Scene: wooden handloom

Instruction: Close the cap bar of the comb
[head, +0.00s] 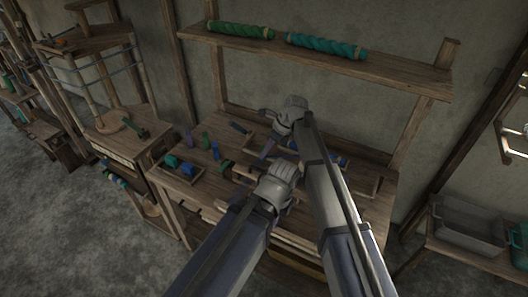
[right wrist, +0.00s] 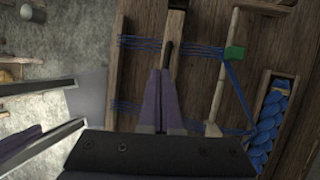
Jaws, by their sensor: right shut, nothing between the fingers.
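In the right wrist view my right gripper (right wrist: 161,72) is shut and empty. Its purple fingers point at a narrow upright wooden bar (right wrist: 176,25), which looks like part of the comb; I cannot tell whether they touch it. A paler stick (right wrist: 225,70) lies apart, to the right of the fingers. I cannot tell for certain which piece is the cap bar, or how far open it is. In the head view my right gripper (head: 263,155) reaches down over the bench. My left gripper's wrist (head: 279,182) is beside it; its fingertips are not clear. The arms hide much of the loom.
Blue threads (right wrist: 190,47) stretch across the board, near a green block (right wrist: 235,53). The bench (head: 183,190) holds small green and blue pieces at left. A shelf (head: 320,62) with skeins stands behind.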

